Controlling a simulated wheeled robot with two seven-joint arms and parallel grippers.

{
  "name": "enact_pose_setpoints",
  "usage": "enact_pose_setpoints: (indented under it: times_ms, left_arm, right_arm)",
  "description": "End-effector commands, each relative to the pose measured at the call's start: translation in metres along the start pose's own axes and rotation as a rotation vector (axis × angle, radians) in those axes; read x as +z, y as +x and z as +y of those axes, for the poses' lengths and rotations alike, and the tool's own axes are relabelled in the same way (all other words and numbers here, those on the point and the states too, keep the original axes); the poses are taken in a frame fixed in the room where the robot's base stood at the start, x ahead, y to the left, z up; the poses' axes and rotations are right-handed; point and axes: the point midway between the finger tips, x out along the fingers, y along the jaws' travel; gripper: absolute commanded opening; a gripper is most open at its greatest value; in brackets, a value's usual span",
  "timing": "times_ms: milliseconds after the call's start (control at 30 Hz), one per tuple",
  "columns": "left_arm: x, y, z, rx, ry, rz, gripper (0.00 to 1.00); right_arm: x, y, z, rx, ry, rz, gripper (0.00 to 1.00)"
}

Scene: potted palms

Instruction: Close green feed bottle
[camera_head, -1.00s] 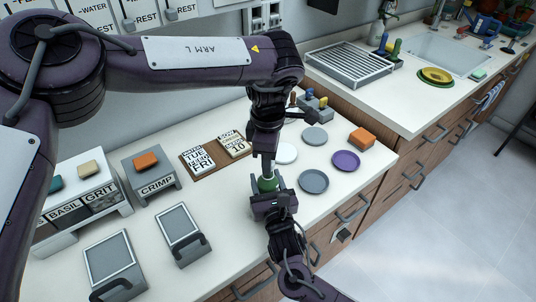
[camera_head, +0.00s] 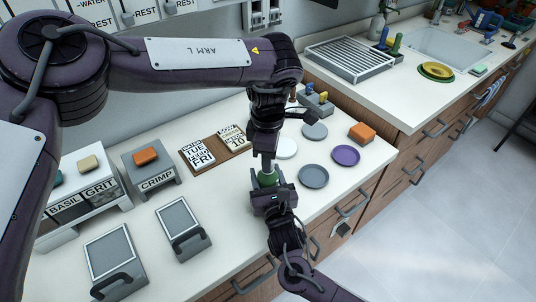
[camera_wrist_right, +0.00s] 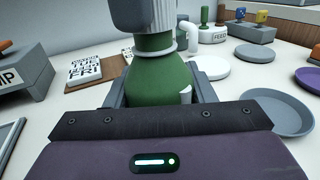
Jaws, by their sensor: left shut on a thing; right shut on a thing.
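The green feed bottle (camera_head: 267,178) stands upright above the front part of the counter, and its rounded green body fills the middle of the right wrist view (camera_wrist_right: 158,85). My right gripper (camera_head: 270,190) is shut around its body from the front, with a finger on each side. A pale ring circles the bottle's neck, and a white spout shows at its right. My left gripper (camera_head: 267,161) points down from above, shut on the bottle's top; its grey end shows over the neck (camera_wrist_right: 155,15). The fingers hide the cap, so its seating cannot be told.
Grey plates (camera_head: 314,176), a purple plate (camera_head: 345,155) and an orange block (camera_head: 362,133) lie to the right. The CRIMP box (camera_head: 150,173) and a lidded grey box (camera_head: 183,231) stand left. Calendar cards (camera_head: 197,153) lie behind.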

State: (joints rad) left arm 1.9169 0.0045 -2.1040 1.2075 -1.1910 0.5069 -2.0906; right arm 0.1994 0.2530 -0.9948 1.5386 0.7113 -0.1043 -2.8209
Motion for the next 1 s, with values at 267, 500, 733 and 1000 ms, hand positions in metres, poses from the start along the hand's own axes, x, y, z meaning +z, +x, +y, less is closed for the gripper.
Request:
enact_pose_setpoints:
  times_ms: [267,500,733,1000]
  left_arm:
    - [0.0001,0.0061,-0.0001,0.000,0.000,0.000,0.06]
    - [-0.0001,0.0056,-0.0001,0.001,0.158,0.002,0.06]
    - [-0.0005,0.0054,0.0003,0.002,0.725,0.005,0.06]
    - [-0.0001,0.0060,0.0002,0.002,1.170,0.002,0.06]
  right_arm:
    - [-0.0004,-0.0001,0.0001,0.000,0.000,0.001,0.08]
    - [-0.0004,-0.0001,0.0002,0.000,0.000,0.001,0.00]
    - [-0.0005,-0.0001,0.0001,0.000,0.000,0.001,0.00]
    - [-0.0005,-0.0002,0.0004,0.001,0.000,0.001,0.00]
